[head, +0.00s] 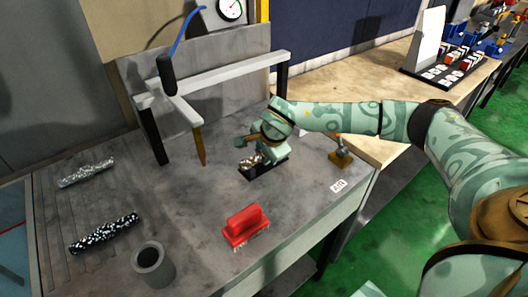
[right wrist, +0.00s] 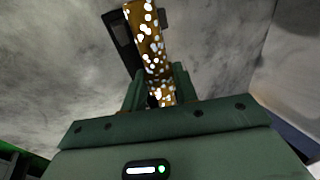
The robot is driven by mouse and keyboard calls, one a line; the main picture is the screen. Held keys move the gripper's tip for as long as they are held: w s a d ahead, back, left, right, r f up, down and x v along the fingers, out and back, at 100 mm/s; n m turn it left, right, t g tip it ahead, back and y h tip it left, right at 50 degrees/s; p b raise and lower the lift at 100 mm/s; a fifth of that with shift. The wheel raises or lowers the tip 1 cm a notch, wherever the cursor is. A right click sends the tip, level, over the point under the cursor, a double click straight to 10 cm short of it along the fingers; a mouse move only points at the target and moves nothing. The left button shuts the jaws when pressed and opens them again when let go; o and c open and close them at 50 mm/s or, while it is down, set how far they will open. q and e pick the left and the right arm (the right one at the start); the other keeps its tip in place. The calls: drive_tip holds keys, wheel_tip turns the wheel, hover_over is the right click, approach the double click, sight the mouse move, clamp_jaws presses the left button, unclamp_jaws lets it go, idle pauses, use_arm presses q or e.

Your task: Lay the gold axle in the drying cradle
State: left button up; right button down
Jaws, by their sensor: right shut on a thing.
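The gold axle (right wrist: 148,38), speckled with white spots, is between the fingers of my right gripper (right wrist: 155,90) in the right wrist view and points away from it. In the head view my right gripper (head: 263,153) is low over the table, shut on the axle (head: 250,161), which is partly hidden by the hand. The drying cradle (head: 262,171) looks like a dark, low tray right under the gripper; its dark edge also shows beside the axle in the right wrist view (right wrist: 121,42). I cannot tell whether the axle touches it. My left gripper is out of view.
A red brush (head: 245,226) and a grey cup (head: 152,262) stand near the front. A black speckled bar (head: 103,233) and a silver one (head: 87,172) lie at the left. A white rail frame (head: 220,76) stands behind.

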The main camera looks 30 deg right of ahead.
drive_tip(key=c, duration=1)
unclamp_jaws()
drive_tip(key=shift+r, duration=0.1)
drive_tip(key=p+v, duration=0.3)
drive_tip(key=v, duration=1.3)
drive_tip(key=shift+r+p, duration=0.1)
drive_tip(key=shift+p, duration=0.3)
drive_tip(key=shift+a, duration=0.1)
